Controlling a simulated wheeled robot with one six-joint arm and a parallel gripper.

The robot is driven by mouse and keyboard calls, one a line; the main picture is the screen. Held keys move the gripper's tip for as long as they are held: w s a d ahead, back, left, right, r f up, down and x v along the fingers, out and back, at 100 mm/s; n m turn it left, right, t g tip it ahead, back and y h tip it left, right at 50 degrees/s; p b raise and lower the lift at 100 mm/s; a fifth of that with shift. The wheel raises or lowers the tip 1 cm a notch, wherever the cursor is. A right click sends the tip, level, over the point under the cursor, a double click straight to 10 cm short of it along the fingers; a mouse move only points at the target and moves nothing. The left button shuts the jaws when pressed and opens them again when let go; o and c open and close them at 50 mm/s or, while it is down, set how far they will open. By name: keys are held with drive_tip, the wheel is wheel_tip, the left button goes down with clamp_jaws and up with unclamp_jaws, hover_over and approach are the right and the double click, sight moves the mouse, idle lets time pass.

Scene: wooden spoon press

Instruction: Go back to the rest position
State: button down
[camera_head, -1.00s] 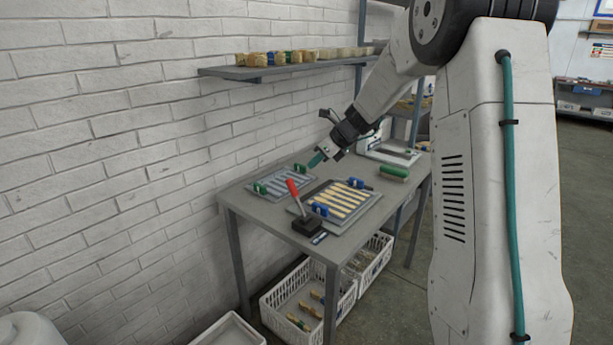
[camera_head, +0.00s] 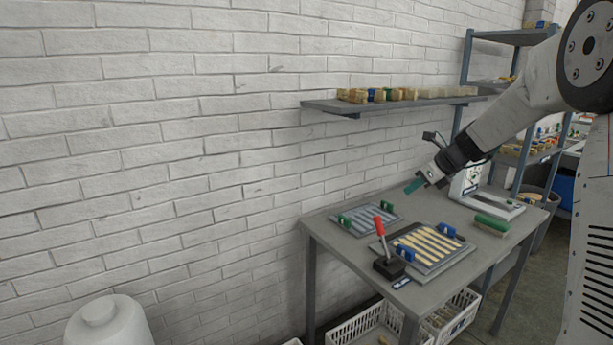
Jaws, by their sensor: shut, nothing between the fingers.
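My gripper (camera_head: 415,185) is shut, with green fingers pointing down and left. It hangs in the air above the back of the grey workbench (camera_head: 330,248), apart from everything on it. On the bench, a tray (camera_head: 425,265) holds several pale wooden spoons (camera_head: 428,243) side by side with blue clamps at its ends. Behind it to the left is a grey plate (camera_head: 360,224) with slots and green clamps. A lever with a red handle (camera_head: 379,226) stands on a black base at the bench's front.
A white press-like machine (camera_head: 468,188) stands at the bench's back right, with a green brush-like block (camera_head: 491,224) before it. A wall shelf (camera_head: 330,106) holds small blocks. White baskets (camera_head: 345,333) are under the bench. A white container (camera_head: 108,325) is at lower left.

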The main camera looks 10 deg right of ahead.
drive_tip(key=s+a+n+g+h, duration=0.1)
drive_tip(key=s+a+n, duration=0.4)
drive_tip(key=s+n, duration=0.4)
drive_tip(key=s+a+n+g+h, duration=0.2)
drive_tip(key=s+a+n, duration=0.3)
drive_tip(key=s, duration=1.5)
drive_tip(key=s+a+n+g+h, duration=0.1)
drive_tip(key=s+a+n, duration=0.4)
drive_tip(key=s+n, duration=0.9)
drive_tip(key=shift+s+a+r+n+g+h, duration=0.3)
drive_tip(key=shift+s+r+n+g+h, duration=0.15)
drive_tip(key=shift+g, duration=0.25)
